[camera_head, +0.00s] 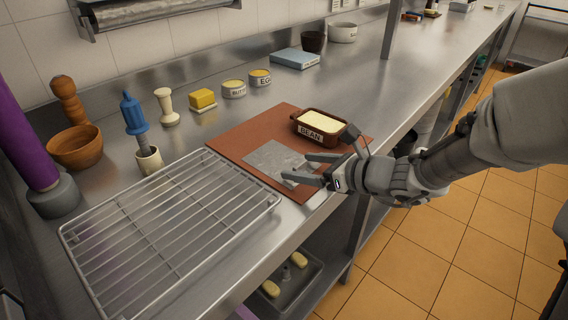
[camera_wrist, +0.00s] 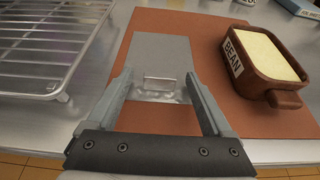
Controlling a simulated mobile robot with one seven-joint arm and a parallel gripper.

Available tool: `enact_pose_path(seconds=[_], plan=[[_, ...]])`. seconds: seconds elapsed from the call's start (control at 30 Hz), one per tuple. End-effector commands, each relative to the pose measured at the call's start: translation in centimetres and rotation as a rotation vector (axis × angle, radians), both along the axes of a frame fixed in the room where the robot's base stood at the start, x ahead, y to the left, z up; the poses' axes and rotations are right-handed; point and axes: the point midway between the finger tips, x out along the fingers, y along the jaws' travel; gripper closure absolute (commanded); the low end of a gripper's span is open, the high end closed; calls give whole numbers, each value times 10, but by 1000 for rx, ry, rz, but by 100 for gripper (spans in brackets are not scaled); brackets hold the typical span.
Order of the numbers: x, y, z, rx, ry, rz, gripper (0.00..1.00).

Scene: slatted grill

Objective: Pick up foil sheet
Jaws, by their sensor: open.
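The foil sheet (camera_head: 276,160) is a flat grey square with a slightly uneven surface, lying on the brown mat (camera_head: 229,139). In the wrist view the foil sheet (camera_wrist: 162,50) lies straight ahead, with a small raised tab (camera_wrist: 159,83) between the fingers. My gripper (camera_head: 297,168) is over the near right part of the foil, and its fingers hide some of it in the head view. In the wrist view my gripper (camera_wrist: 158,78) is open, one finger on each side of the tab, with nothing clamped. I cannot tell whether the fingertips touch the foil.
A brown dish labelled BEAN (camera_head: 320,126) stands on the mat, close behind my gripper. A wire rack (camera_head: 170,232) lies to the left on the steel counter (camera_head: 290,228). A blue-handled brush (camera_head: 137,124), small pots and a wooden bowl (camera_head: 76,148) stand farther back.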

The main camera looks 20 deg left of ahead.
Motion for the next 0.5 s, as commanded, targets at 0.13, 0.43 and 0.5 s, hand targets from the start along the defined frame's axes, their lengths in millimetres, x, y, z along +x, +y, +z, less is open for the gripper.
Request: enact_pose_path(seconds=[0.13, 0.43, 0.5], plan=[[0, 0, 0, 0, 0, 0, 37], [0, -1, 0, 0, 0, 0, 91], [0, -1, 0, -1, 0, 0, 100]])
